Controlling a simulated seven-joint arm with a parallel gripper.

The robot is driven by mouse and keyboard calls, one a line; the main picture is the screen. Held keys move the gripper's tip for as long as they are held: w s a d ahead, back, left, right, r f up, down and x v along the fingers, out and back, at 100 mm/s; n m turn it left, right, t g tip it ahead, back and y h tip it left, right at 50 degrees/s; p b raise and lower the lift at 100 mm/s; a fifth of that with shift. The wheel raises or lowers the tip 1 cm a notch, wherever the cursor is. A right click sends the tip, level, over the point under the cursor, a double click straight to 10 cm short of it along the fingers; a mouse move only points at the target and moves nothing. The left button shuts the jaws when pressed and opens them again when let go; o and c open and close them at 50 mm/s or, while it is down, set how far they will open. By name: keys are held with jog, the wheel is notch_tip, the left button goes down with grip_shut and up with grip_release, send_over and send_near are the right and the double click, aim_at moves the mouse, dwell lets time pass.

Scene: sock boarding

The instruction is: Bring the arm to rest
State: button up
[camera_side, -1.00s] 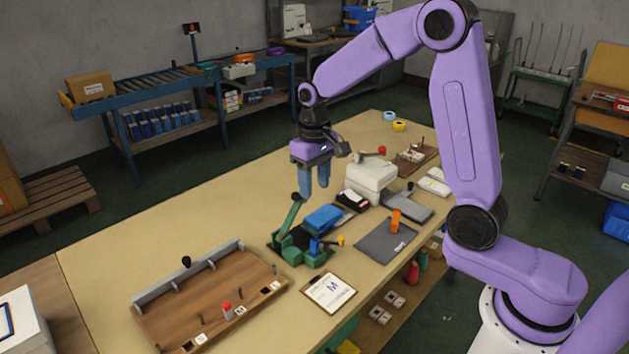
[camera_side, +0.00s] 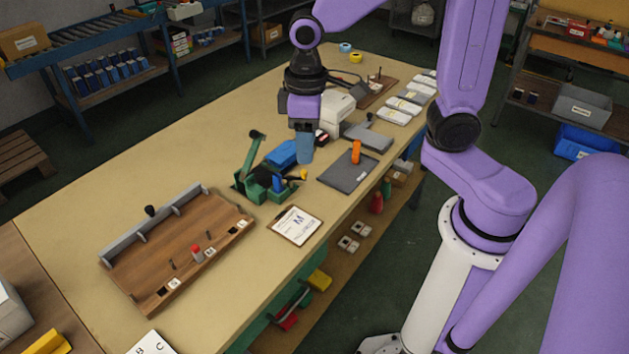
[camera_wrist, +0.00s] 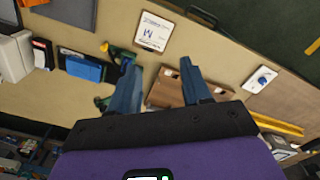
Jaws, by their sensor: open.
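My gripper (camera_side: 304,160) hangs fingers down above the workbench (camera_side: 130,180), near the blue block (camera_side: 281,155) on the green clamp fixture (camera_side: 252,187). In the side view its blue fingers overlap. In the wrist view my gripper (camera_wrist: 158,63) shows two blue fingers spread apart with nothing held between them. The bench and part of a brown wooden board (camera_wrist: 165,88) show beyond the gap. The gripper hides part of the bench behind it in the side view. The exact height of the fingertips over the bench is hard to tell.
The wooden board (camera_side: 150,255) with pegs lies at the near left. A clipboard (camera_side: 296,226) marked M lies by the front edge. A grey mat (camera_side: 345,172) carries an orange object (camera_side: 356,151). A white machine (camera_side: 338,113) stands behind the gripper. Clear bench lies left of the gripper.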

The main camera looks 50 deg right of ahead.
jog(key=s+d+n, duration=0.2)
jog(key=s+n, duration=0.1)
jog(key=s, duration=0.5)
jog(key=s+d+n, duration=0.1)
jog(key=s+n, duration=0.2)
jog(key=s, duration=0.6)
jog(key=shift+d, duration=0.35)
jog(key=shift+w, duration=0.1)
jog(key=shift+c, duration=0.4)
